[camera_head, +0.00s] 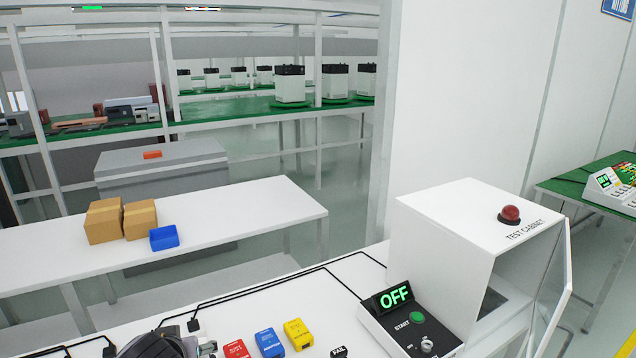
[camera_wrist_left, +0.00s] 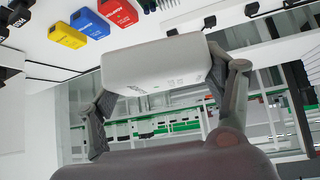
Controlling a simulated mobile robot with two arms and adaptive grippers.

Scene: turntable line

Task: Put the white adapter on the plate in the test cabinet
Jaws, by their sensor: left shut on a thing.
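A white adapter (camera_wrist_left: 158,66) is held across my left gripper (camera_wrist_left: 160,82) in the left wrist view, with a finger at each side of it. In the head view only a dark part of my left gripper (camera_head: 160,345) shows at the bottom edge, over the white table. The white test cabinet (camera_head: 440,235) stands at the right, and its clear door (camera_head: 552,290) is swung open. A dark plate (camera_head: 490,302) is partly visible inside it; the cabinet's side wall hides the rest. My right gripper is not in view.
Red (camera_head: 236,349), blue (camera_head: 269,343) and yellow (camera_head: 298,334) adapters lie on the table. A control box (camera_head: 405,325) reading OFF stands beside the cabinet. Black cables (camera_head: 255,288) cross the table. Cartons (camera_head: 104,222) and a blue box (camera_head: 164,238) sit on a table behind.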

